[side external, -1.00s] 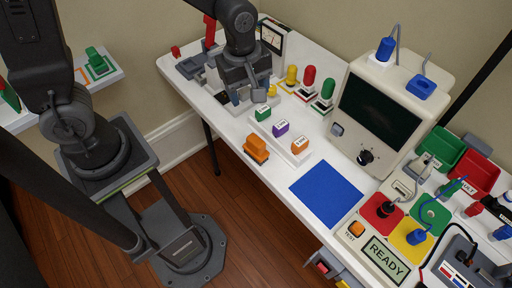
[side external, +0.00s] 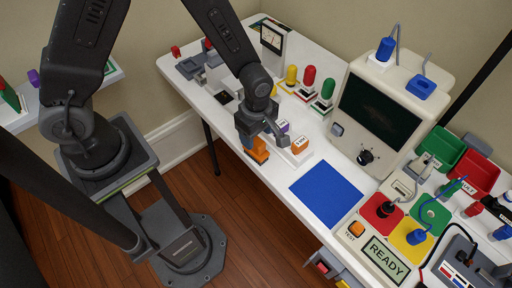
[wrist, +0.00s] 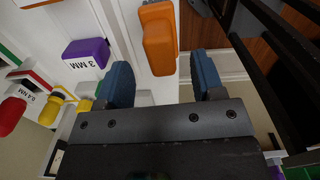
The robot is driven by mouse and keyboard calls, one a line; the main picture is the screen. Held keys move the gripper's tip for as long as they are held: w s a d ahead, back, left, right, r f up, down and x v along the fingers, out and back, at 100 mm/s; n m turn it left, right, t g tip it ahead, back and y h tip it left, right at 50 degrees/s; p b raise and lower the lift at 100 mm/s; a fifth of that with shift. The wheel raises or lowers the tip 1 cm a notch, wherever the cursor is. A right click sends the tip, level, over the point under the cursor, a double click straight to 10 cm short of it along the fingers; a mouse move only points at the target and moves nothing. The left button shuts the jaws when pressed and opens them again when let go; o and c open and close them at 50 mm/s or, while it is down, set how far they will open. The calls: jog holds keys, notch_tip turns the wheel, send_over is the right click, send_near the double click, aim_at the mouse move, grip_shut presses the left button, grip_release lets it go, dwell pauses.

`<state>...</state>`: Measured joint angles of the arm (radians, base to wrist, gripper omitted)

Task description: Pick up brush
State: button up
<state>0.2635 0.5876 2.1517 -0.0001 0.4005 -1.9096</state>
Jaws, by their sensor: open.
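An orange block-like thing (side external: 257,152), which seems to be the brush, lies at the front edge of the white table. In the side view my gripper (side external: 262,138) is just above and behind it, hiding part of it. In the wrist view the orange brush (wrist: 159,42) shows at top centre, just beyond the gap between my two blue fingertips (wrist: 164,76). The fingers are apart with nothing held between them. Its bristles cannot be made out.
A purple labelled block (side external: 283,127) and an orange labelled block (side external: 299,144) stand close behind on a white rack. Red (side external: 309,75) and green (side external: 328,88) handles stand farther back. A blue mat (side external: 326,193) to the right is bare.

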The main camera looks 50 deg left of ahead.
aim_at(256, 139)
notch_tip(256, 139, down, 5)
jog(key=shift+a+r, duration=0.1)
jog(key=shift+r, duration=0.05)
jog(key=c, duration=0.8)
jog(key=shift+c, duration=0.2)
jog(key=shift+r, duration=0.55)
jog(key=r, duration=0.2)
jog(key=a+r, duration=0.1)
jog(key=r, duration=0.1)
jog(key=shift+s+a, duration=0.1)
jog(key=shift+a, duration=0.05)
jog(key=s+a+r, duration=0.1)
jog(key=a+r, duration=0.5)
jog(key=a, duration=0.4)
jog(key=shift+s+a, duration=0.15)
jog(key=shift+s, duration=0.15)
